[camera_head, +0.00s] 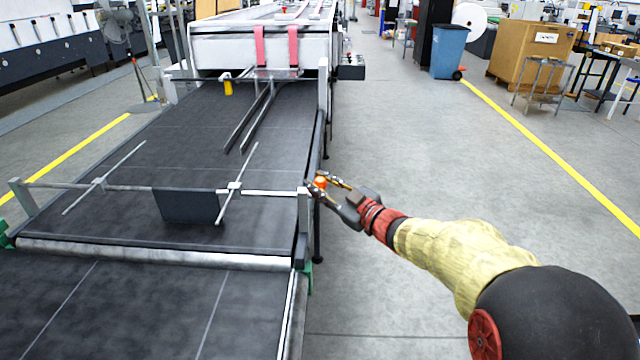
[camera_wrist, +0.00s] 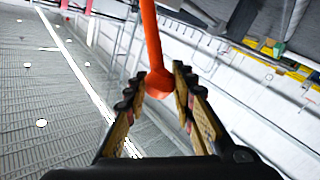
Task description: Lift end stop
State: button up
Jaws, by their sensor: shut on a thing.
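The end stop is a dark upright plate (camera_head: 188,206) near the front of the black conveyor belt. It stands at a metal cross rod (camera_head: 265,193) that runs across the belt between side posts. My gripper (camera_head: 328,184) is at the right end of this rod, just outside the belt's right edge. Its fingers are shut on an orange handle (camera_wrist: 151,40), whose rounded end sits between the fingertips in the wrist view. In the head view only a small orange part shows between the fingers. How the handle joins the rod is hidden.
Two thin slanted rods (camera_head: 104,178) cross the cross rod above the belt. A metal roller (camera_head: 150,254) lies in front. The grey floor right of the conveyor is clear. A blue bin (camera_head: 449,50) and a brown crate (camera_head: 532,55) stand far back right.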

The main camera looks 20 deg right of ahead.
grip_shut()
jog(key=shift+r+p, duration=0.1)
jog(key=shift+p, duration=0.2)
